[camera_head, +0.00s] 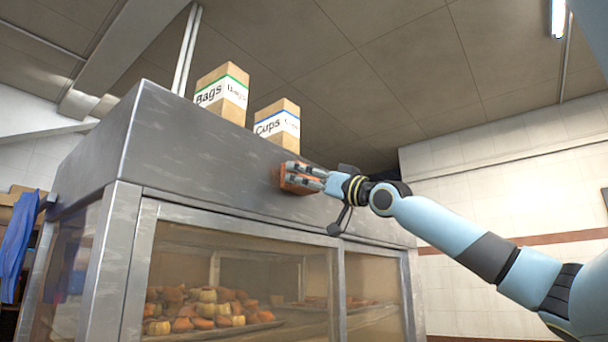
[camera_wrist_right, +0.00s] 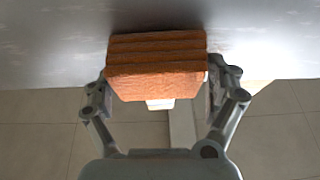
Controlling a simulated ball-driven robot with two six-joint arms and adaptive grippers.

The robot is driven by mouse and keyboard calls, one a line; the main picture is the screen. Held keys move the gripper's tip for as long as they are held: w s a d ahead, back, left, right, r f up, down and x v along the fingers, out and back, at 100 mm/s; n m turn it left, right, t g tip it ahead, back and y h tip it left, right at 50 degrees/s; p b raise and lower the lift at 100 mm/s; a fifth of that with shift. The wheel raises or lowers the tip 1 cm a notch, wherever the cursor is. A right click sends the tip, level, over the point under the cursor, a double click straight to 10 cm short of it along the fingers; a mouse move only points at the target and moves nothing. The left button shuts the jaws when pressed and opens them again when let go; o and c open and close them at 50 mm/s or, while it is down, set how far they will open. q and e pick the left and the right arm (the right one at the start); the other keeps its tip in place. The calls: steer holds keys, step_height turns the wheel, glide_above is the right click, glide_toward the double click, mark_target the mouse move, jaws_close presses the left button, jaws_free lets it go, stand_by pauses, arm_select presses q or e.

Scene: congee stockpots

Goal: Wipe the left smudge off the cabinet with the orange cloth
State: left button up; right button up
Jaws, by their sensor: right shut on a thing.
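The orange cloth (camera_wrist_right: 157,66) is a folded, layered block held between the fingers of my right gripper (camera_wrist_right: 158,92) in the right wrist view. In the head view the cloth (camera_head: 290,177) is at or very near the upper metal front of the cabinet (camera_head: 215,140), and my right gripper (camera_head: 305,178) is shut on it. I cannot tell for certain whether the cloth touches the metal. The metal has faint pale streaks, but I cannot make out a distinct left smudge. The cloth and gripper hide the metal behind them. My left gripper is not in view.
A Bags box (camera_head: 222,94) and a Cups box (camera_head: 277,124) stand on the cabinet top. Behind its glass doors, trays hold several orange and brown food pieces (camera_head: 205,308). A blue cloth (camera_head: 18,245) hangs at the far left. The cabinet front left of my gripper is clear.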

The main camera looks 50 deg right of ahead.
mark_target(299, 175)
steer(key=shift+d+r+p, duration=0.1)
steer(key=shift+d+p, duration=0.3)
steer(key=shift+d, duration=0.1)
steer(key=shift+w+d, duration=0.15)
steer(key=shift+d, duration=1.25)
steer(key=shift+a, duration=0.75)
steer(key=shift+s+a+f+b, duration=0.1)
steer(key=shift+a+b, duration=0.4)
steer(key=shift+a, duration=0.3)
steer(key=shift+s+a+f+b, duration=0.1)
steer(key=shift+a+b, duration=0.35)
steer(key=shift+a, duration=0.3)
steer(key=a+b, duration=0.1)
steer(key=a, duration=0.1)
steer(key=shift+s+a, duration=0.15)
steer(key=shift+a, duration=0.15)
steer(key=shift+s+a+r, duration=0.1)
steer(key=shift+a, duration=1.15)
steer(key=shift+s+a, duration=0.1)
steer(key=shift+a, duration=1.1)
